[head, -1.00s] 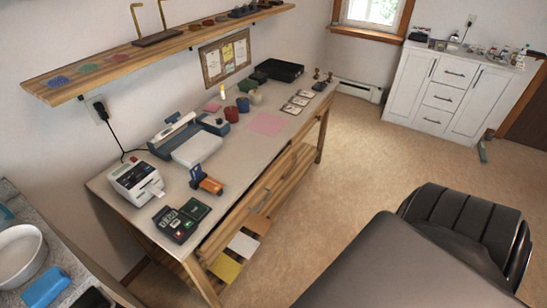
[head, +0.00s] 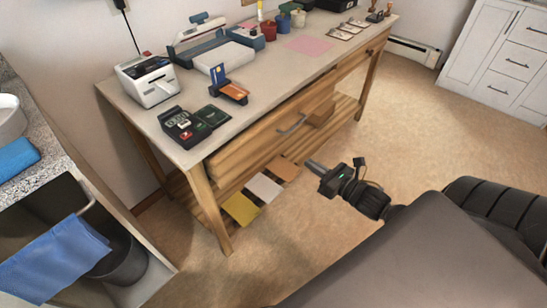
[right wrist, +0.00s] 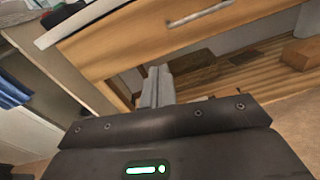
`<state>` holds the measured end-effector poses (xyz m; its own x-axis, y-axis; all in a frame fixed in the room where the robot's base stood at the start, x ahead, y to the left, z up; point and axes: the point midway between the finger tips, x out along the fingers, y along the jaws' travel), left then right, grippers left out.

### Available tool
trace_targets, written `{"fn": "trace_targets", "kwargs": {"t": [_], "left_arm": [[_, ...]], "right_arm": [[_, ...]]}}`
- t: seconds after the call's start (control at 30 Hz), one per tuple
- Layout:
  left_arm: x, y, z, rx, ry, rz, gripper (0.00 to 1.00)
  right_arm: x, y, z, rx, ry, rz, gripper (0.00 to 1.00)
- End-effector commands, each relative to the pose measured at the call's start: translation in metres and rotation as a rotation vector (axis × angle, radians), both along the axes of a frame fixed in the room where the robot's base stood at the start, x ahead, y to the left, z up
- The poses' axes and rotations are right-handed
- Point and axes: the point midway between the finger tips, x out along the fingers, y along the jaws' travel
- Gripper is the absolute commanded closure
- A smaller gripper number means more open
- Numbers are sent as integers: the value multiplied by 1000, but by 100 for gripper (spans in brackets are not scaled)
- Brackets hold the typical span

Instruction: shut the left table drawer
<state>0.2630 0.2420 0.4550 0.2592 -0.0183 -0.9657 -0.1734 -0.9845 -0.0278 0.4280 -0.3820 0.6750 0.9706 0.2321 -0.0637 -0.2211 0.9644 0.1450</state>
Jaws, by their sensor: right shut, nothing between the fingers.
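The left table drawer (head: 255,142) is a wooden front with a grey bar handle (head: 292,125), under the near half of the table's light top (head: 262,93). Its front appears to stand out from the table frame, but how far is hard to tell. In the right wrist view the drawer front (right wrist: 140,45) and its handle (right wrist: 200,14) cross the top. My right gripper (head: 312,165) is shut and empty, below and to the right of the handle, apart from the drawer. Its closed fingers (right wrist: 158,78) point toward the table. My left gripper is out of view.
A lower slatted shelf holds yellow, white and orange sheets (head: 264,187). A card terminal (head: 183,127) and printer (head: 148,80) stand on the tabletop. A counter with a blue cloth (head: 55,258) is at left. Floor before the drawer is clear.

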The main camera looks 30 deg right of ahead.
Motion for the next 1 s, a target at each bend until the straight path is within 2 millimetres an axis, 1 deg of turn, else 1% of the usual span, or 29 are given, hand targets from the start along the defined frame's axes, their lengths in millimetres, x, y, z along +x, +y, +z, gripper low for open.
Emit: {"fn": "trace_targets", "kwargs": {"t": [0.03,0.1,0.2,0.37,0.47,0.57,0.9,1.0], "left_arm": [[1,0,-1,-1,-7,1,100],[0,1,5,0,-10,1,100],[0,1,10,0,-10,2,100],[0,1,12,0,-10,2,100],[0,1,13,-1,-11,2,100],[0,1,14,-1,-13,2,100],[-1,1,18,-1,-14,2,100],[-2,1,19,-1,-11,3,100]], "right_arm": [[-1,8,4,-46,-38,30,100],[-3,14,14,-93,-76,52,100],[-4,18,22,-122,-100,64,100],[-1,19,24,-126,-103,64,100],[7,21,24,-125,-103,63,100],[21,25,25,-124,-106,62,100],[87,44,25,-122,-105,61,100],[103,49,24,-123,-103,61,100]]}}
